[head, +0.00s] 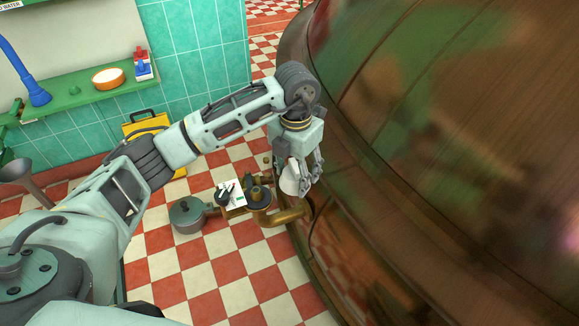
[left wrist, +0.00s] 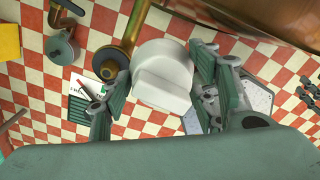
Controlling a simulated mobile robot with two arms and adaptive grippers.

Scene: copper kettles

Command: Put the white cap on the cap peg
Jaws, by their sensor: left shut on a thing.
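My left gripper (head: 297,178) hangs from its arm in front of the large copper kettle. Its fingers are shut on the white cap (head: 290,182), which is partly hidden by the gripper. In the left wrist view the white cap (left wrist: 162,68) is a round piece with a raised block, held between the green finger pads of the left gripper (left wrist: 160,90). I cannot surely make out the cap peg; a small green stub (head: 74,90) stands on the green wall shelf. My right gripper is not in view.
The copper kettle (head: 440,130) fills the right side.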

